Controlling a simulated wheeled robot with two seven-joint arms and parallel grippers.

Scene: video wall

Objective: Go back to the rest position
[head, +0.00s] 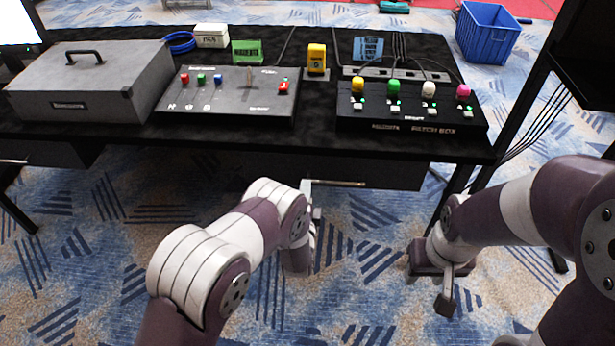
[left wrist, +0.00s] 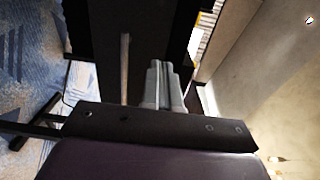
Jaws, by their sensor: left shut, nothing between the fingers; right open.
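My left gripper (head: 315,200) is in front of the black table's front edge, below the tabletop, partly hidden behind my own arm. In the left wrist view its two grey fingers (left wrist: 162,85) are together with nothing between them. My right gripper (head: 440,285) hangs over the carpet in front of the table's right end. It points downward, is open and holds nothing. Both grippers are apart from the objects on the table.
The black table (head: 320,135) holds a grey case (head: 90,85), a control panel (head: 230,95), a yellow device (head: 317,58) and a patch box (head: 410,108) with coloured knobs. A blue crate (head: 487,32) stands behind at right. Patterned carpet (head: 80,250) lies clear in front.

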